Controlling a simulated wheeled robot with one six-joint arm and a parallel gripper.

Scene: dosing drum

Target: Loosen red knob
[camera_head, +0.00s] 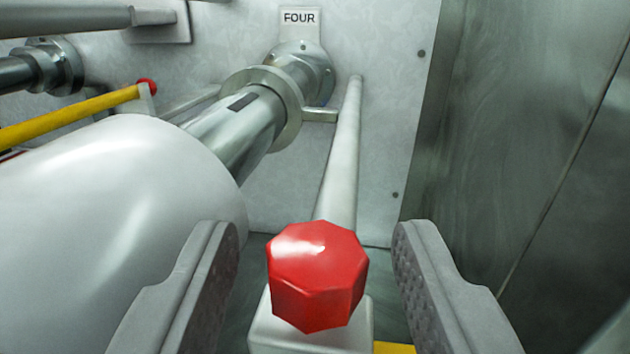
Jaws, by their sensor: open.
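The red knob (317,274) is a faceted cap at the lower middle of the head camera view. It sits on a pale grey block (310,336) at the near end of a grey rod (342,165) that runs back to the wall. My gripper (318,235) is open, with one ridged grey finger on each side of the knob. Gaps show between the knob and both fingers, so neither appears to touch it.
A large white cylinder (105,225) fills the left, close to the left finger. A metal pipe (240,125) with a flange meets the back panel under a "FOUR" label (299,17). A yellow bar (70,118) with a red tip is at upper left. A metal wall (540,130) stands right.

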